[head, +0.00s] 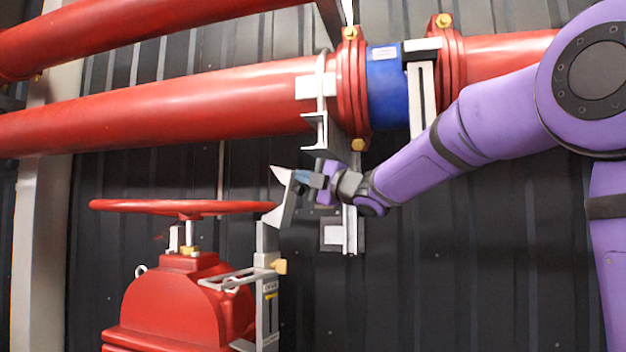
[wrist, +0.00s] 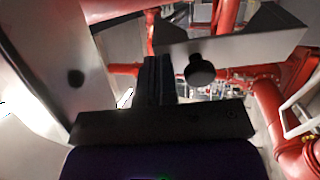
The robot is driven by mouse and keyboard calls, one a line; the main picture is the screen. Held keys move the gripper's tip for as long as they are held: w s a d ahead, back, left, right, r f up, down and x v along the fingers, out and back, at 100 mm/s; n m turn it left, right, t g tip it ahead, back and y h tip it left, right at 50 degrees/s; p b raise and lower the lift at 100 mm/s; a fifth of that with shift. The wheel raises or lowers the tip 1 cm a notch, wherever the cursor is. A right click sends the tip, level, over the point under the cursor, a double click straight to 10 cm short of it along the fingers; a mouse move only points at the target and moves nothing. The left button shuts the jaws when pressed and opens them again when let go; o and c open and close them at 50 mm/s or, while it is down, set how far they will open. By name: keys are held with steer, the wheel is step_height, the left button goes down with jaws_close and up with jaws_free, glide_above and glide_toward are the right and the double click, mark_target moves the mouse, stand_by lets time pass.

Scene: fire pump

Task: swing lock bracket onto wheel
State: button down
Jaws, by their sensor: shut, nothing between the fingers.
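The red handwheel (head: 150,206) lies flat on top of the red valve body (head: 175,305) in the head view. The grey lock bracket (head: 287,203) stands tilted at the wheel's right rim, on a grey upright post (head: 267,300). Its upper part has a V-shaped notch. My gripper (head: 298,177) is at the upper part of the bracket, on its right side; I cannot tell whether it touches. In the wrist view, my gripper's dark fingers (wrist: 159,72) are together and empty. A grey metal plate (wrist: 235,48) with a black knob (wrist: 200,71) is just right of them.
Large red pipes (head: 200,105) run across above the wheel. A blue coupling (head: 387,85) sits between bolted flanges. A yellow knob (head: 279,267) sticks out from the post. A dark ribbed wall (head: 430,260) stands behind. Another pale plate (wrist: 50,55) fills the wrist view's left side.

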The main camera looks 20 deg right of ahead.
steer(key=shift+r, duration=0.1)
steer(key=shift+w+a+r, duration=0.45)
steer(key=shift+w+r, duration=0.2)
